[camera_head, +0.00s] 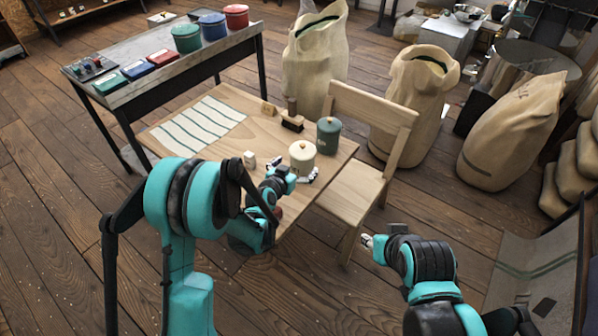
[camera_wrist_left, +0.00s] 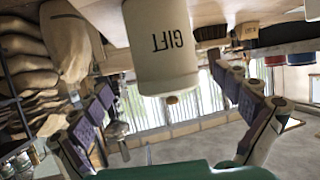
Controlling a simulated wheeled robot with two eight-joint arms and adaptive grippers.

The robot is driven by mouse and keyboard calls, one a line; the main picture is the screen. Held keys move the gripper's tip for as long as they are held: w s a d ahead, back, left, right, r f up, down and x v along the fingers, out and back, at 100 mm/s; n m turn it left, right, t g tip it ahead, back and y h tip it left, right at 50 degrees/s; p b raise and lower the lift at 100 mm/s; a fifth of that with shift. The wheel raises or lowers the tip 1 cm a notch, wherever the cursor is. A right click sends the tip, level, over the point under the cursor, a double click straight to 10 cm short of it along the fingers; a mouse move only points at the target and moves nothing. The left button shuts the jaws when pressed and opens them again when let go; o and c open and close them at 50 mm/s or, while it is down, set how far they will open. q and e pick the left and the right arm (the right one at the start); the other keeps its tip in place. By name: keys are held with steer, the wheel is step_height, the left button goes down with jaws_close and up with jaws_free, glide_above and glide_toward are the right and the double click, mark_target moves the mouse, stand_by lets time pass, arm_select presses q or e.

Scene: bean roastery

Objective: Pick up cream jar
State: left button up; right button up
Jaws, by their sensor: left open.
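The cream jar (camera_head: 302,158), a pale canister with a wooden knob on its lid, stands upright on the wooden table (camera_head: 335,160) near its front right corner. My left gripper (camera_head: 296,170) is open at the near side of the jar, its fingers spread to either side. In the left wrist view the scene is upside down; the cream jar (camera_wrist_left: 162,50) bears the word GIFT and lies between the open fingers (camera_wrist_left: 168,105), with no visible grip on it. My right gripper (camera_head: 370,242) is off to the right of the table, too small to read.
A dark green jar (camera_head: 328,135) stands close behind the cream jar. A brush (camera_head: 292,121), a small white block (camera_head: 249,159) and a striped cloth (camera_head: 203,122) are on the table. A wooden chair (camera_head: 365,180) is against the right side. Sacks (camera_head: 415,100) stand behind.

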arm_select(q)
steer(key=b+x, duration=0.1)
steer(key=x, duration=0.3)
steer(key=b+x, duration=0.1)
steer(key=x, duration=0.1)
steer(key=shift+a+f+b, duration=0.3)
steer(key=shift+a+f, duration=0.05)
steer(key=shift+w+d+f, duration=0.1)
steer(key=shift+w+d, duration=0.1)
steer(key=shift+w, duration=0.3)
steer(key=c, duration=1.6)
